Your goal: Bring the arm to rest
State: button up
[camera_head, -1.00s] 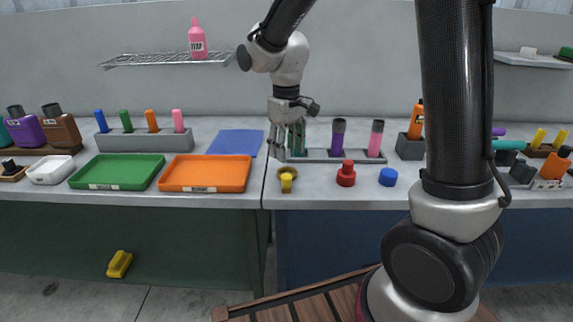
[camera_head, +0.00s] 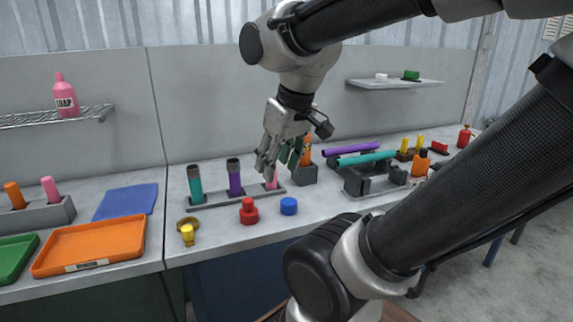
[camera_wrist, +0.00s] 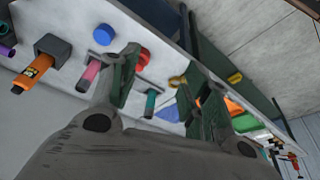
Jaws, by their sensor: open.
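My gripper (camera_head: 270,160) hangs from my bent arm above the back of the workbench, in front of the pink tube's upper part in the head view. Its jaws are apart in the wrist view (camera_wrist: 163,85), with nothing held between them. The grey rack (camera_head: 215,199) below holds a teal tube (camera_head: 195,184), a purple tube (camera_head: 234,178) and a pink tube (camera_head: 271,181), all upright. The pink tube is partly hidden by the gripper. In the wrist view the scene is tilted, and the bench lies beyond the fingers.
A red bottle-like piece (camera_head: 248,211), a blue cap (camera_head: 289,206) and a yellow piece (camera_head: 187,233) stand near the bench's front. An orange tray (camera_head: 90,246) lies left. A grey holder (camera_head: 304,175) and a dark fixture (camera_head: 372,182) stand right. A wall shelf (camera_head: 396,84) is behind.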

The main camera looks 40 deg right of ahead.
jog(key=shift+s+d+f, duration=0.1)
jog(key=shift+s+d, duration=0.1)
jog(key=shift+s, duration=0.35)
jog(key=shift+s+d, duration=0.15)
jog(key=shift+s, duration=0.35)
